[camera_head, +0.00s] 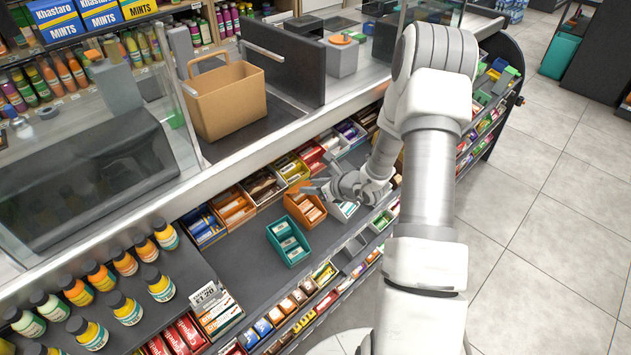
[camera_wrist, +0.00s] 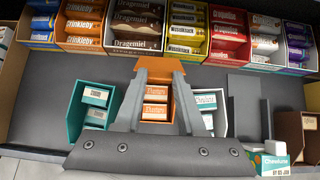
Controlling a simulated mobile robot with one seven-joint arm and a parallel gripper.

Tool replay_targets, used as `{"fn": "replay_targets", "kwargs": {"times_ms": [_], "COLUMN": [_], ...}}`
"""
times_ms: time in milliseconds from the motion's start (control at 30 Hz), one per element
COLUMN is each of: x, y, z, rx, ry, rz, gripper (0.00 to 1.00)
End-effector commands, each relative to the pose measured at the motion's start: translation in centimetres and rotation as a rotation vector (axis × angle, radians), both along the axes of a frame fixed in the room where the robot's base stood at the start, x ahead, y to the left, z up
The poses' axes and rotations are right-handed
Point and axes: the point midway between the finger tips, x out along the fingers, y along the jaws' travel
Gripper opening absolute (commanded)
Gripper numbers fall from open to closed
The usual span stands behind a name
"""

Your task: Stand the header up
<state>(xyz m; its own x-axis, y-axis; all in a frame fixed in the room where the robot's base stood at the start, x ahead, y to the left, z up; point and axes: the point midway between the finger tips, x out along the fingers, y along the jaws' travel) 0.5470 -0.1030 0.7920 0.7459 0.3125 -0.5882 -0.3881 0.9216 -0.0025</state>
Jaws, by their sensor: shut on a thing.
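The orange display box (camera_head: 305,211) holds small orange packs and stands on the dark shelf. Its orange header (camera_wrist: 161,65) is at the box's far edge, above the packs, and also shows in the head view (camera_head: 296,187). My gripper (camera_wrist: 160,76) has its two grey fingers over the box, with their tips at the sides of the header, shut on it. In the head view, my gripper (camera_head: 312,189) reaches in from the right. The fingers hide parts of the box sides. I cannot tell the header's exact tilt.
A row of candy boxes (camera_wrist: 140,50) lines the back. Bare shelf (camera_wrist: 50,80) lies at the left.

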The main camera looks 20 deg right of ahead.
Motion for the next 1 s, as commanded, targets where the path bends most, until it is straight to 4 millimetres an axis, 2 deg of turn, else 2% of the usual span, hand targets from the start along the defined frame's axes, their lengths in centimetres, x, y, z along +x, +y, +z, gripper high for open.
{"fn": "replay_targets", "kwargs": {"times_ms": [33,500,800,1000], "x": [0.4,2.6,4.3,4.5], "y": [0.3,1.1,1.9,1.9], "z": [1.5,2.8,3.6,3.5], "rx": [-0.019,-0.13,-0.126,-0.123], "ry": [0.036,0.299,0.293,0.292], "rz": [0.005,0.002,0.002,0.001], "gripper": [0.0,0.0,0.0,0.0]}}
